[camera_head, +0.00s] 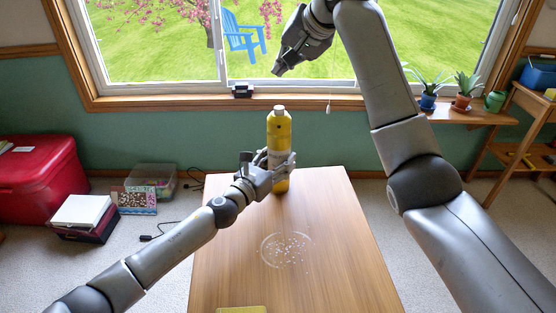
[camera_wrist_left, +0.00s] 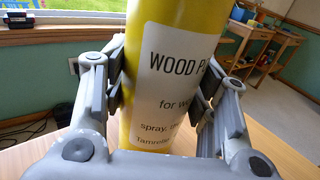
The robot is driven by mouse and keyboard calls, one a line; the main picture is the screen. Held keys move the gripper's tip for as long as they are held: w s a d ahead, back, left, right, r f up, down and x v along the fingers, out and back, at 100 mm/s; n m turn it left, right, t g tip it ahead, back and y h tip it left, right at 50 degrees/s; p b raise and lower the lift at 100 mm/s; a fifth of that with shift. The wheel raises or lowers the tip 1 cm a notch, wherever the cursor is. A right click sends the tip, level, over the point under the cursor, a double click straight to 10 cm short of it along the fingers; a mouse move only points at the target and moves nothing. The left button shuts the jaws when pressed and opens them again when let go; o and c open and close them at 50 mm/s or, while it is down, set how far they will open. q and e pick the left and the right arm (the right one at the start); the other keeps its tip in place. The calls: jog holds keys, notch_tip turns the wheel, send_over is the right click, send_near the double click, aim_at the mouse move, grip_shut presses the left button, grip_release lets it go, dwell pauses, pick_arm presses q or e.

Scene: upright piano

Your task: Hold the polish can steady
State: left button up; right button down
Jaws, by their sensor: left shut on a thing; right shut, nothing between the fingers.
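The polish can (camera_head: 279,137) is a tall yellow cylinder with a pale cap, upright at the far end of the wooden table (camera_head: 340,235). My left gripper (camera_head: 279,163) is shut on its lower middle. In the left wrist view the can (camera_wrist_left: 170,80) stands between the two fingers, with pads on both sides of it. Its white label reads "WOOD P…", the rest hidden round the curve. My right gripper (camera_head: 283,68) is shut and empty, raised in front of the window, above and apart from the can.
A round patch of pale specks (camera_head: 286,250) lies mid-table. A yellow flat item (camera_head: 241,309) is at the near edge. Potted plants (camera_head: 464,90) stand on a shelf at the right. A red chest (camera_head: 38,178) and boxes sit on the floor at the left.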

dwell(0.4)
pick_arm(q)
jog(key=o, duration=1.4)
jog(key=shift+o, duration=0.2)
jog(key=v, duration=1.2)
